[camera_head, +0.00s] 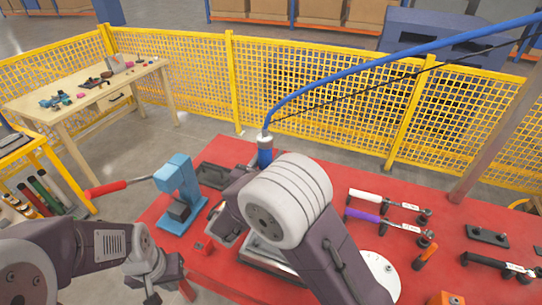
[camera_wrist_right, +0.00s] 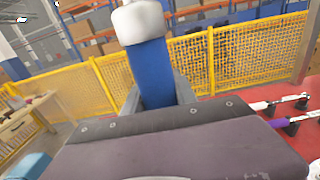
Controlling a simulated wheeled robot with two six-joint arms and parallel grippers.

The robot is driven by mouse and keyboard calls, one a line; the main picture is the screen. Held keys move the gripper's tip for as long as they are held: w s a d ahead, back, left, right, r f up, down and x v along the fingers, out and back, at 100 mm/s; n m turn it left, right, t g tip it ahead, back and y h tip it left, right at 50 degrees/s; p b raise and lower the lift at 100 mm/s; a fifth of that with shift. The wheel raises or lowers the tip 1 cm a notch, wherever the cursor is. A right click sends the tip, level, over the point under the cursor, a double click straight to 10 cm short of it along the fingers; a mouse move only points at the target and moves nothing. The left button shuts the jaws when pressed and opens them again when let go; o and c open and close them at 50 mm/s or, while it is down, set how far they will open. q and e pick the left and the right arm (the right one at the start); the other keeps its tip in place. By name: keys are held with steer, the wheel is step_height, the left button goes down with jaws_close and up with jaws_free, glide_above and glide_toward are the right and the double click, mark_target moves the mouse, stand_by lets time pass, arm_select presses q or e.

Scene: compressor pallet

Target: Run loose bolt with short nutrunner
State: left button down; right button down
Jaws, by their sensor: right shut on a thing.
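The short nutrunner (camera_head: 265,152) has a blue body and a pale top end, with a blue hose rising from it to the right. My right gripper (camera_wrist_right: 160,98) is shut around the blue body, which also stands upright between its fingers in the right wrist view (camera_wrist_right: 150,72). In the head view my own arm hides those fingers and the tool's lower end. My left gripper (camera_head: 168,288) is at the lower left, its fingers apart and nothing seen between them. I cannot make out the loose bolt; my right arm covers part of the work area.
The red table (camera_head: 335,225) holds a blue press (camera_head: 178,190) with a red lever, a dark tray (camera_head: 215,175), a white disc (camera_head: 382,272) and several wrenches (camera_head: 385,222) at right. A yellow mesh fence (camera_head: 320,105) stands behind. A wooden bench (camera_head: 85,95) is at upper left.

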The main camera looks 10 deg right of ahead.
steer(key=shift+w+a+f, duration=0.15)
steer(key=shift+f, duration=0.1)
steer(key=shift+f+b, duration=2)
steer(key=shift+f, duration=0.1)
steer(key=shift+f+b, duration=1.9)
steer(key=shift+f, duration=0.4)
stand_by(0.3)
stand_by(1.1)
steer(key=shift+r+p, duration=0.85)
steer(key=shift+r, duration=0.05)
steer(key=shift+r+p, duration=1.35)
steer(key=shift+r, duration=0.4)
